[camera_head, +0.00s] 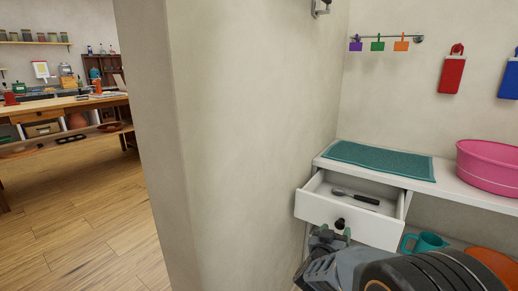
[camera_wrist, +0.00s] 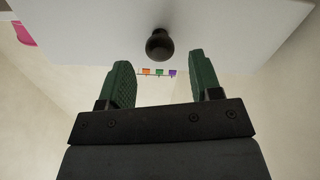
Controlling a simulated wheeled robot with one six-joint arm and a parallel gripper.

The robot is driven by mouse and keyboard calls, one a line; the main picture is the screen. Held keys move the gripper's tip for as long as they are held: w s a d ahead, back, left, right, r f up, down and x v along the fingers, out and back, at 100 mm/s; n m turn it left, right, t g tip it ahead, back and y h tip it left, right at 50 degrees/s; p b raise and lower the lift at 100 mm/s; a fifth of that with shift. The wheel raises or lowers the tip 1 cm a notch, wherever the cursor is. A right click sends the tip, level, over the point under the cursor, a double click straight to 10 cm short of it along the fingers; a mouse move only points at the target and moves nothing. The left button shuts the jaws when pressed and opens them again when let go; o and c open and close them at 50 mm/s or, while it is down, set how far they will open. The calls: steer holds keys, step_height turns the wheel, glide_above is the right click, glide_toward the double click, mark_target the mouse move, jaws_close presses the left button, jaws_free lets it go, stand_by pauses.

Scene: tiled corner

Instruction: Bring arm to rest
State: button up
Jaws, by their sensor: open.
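My gripper (camera_wrist: 160,72) is open and empty, with green pads on its two fingers. In the wrist view a dark round knob (camera_wrist: 159,45) shows beyond the fingertips, between them and touching neither. The knob sits on the white front of a drawer (camera_head: 316,207). In the head view my gripper (camera_head: 329,238) is low at the drawer front, close to the knob (camera_head: 340,223), partly hidden by my arm. The drawer is pulled open, and a dark-handled tool (camera_head: 355,197) lies inside it.
The white shelf unit (camera_head: 447,192) bears a teal mat (camera_head: 380,160) and a pink tub (camera_head: 490,165). A teal mug (camera_head: 425,244) and an orange bowl (camera_head: 495,262) are below. A wall (camera_head: 250,120) stands left of the drawer. Wooden floor (camera_head: 80,235) is clear farther left.

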mark_target(339, 226)
steer(key=shift+b+x, duration=0.45)
steer(key=shift+x, duration=1.8)
